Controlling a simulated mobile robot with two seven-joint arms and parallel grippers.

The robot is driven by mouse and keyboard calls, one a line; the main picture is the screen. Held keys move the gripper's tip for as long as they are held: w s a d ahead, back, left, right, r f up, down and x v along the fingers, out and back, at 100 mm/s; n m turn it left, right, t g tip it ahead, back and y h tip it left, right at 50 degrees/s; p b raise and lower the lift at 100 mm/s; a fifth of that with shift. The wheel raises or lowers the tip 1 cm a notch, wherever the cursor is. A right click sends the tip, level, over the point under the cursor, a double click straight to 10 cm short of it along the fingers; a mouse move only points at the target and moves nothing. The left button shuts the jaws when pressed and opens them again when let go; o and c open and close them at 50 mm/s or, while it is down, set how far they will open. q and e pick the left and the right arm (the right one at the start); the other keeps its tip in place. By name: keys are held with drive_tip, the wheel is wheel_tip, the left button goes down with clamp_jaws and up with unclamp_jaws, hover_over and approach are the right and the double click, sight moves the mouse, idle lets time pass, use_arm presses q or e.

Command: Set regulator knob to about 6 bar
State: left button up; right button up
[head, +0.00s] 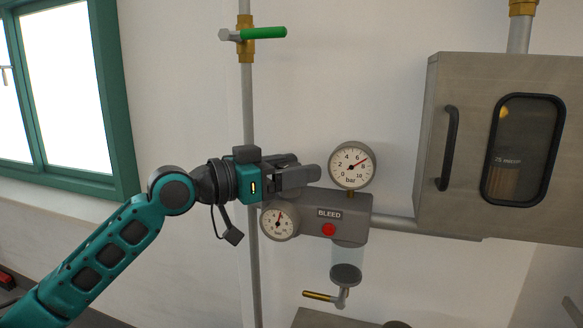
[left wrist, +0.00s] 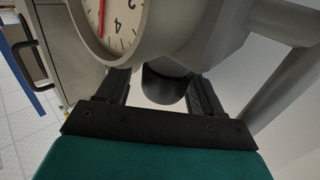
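The regulator's grey body (head: 352,222) is on the wall pipe. The upper dial gauge (head: 352,165) has its red needle between 6 and 8, near 7 bar. A smaller gauge (head: 279,222) sits lower left, its needle just right of straight up. My left gripper (head: 302,175) is at the body's upper left, hiding the knob in the head view. In the left wrist view a dark round knob (left wrist: 165,88) lies between the open fingers, with a gap visible at the left finger. A gauge face (left wrist: 112,22) is close above it. My right gripper is out of view.
A red button (head: 328,230) under a BLEED label is on the body, with a clear bowl and brass drain valve (head: 320,295) below. A green-handled valve (head: 262,34) is above. A metal cabinet (head: 450,150) stands at right.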

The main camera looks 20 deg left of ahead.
use_arm(q)
drive_tip(key=shift+w+a+r, duration=0.1)
drive_tip(key=shift+a, duration=0.1)
idle(0.4)
drive_tip(key=shift+n+t+y, duration=0.5)
drive_tip(key=shift+y, duration=0.1)
drive_tip(key=shift+n+t+y+p, duration=0.4)
drive_tip(key=shift+n+t+y, duration=0.85)
drive_tip(key=shift+y, duration=0.55)
drive_tip(key=shift+n+t+y, duration=0.55)
drive_tip(key=shift+n+y, duration=1.2)
drive_tip(key=shift+y, duration=0.65)
drive_tip(key=n+y, duration=0.3)
drive_tip(key=y, duration=0.2)
drive_tip(key=s+d+b, duration=0.1)
drive_tip(key=s+d, duration=0.1)
drive_tip(key=s, duration=1.1)
wheel_tip(320, 180, down, 28)
drive_tip(key=w+m+g+h+b, duration=0.1)
drive_tip(key=w+m+g+h, duration=0.1)
drive_tip(key=m+g+h, duration=0.1)
drive_tip(key=shift+a+f+m+g+h+b, duration=0.2)
drive_tip(key=shift+a+m+g+h+b, duration=0.15)
drive_tip(key=shift+m+g, duration=0.45)
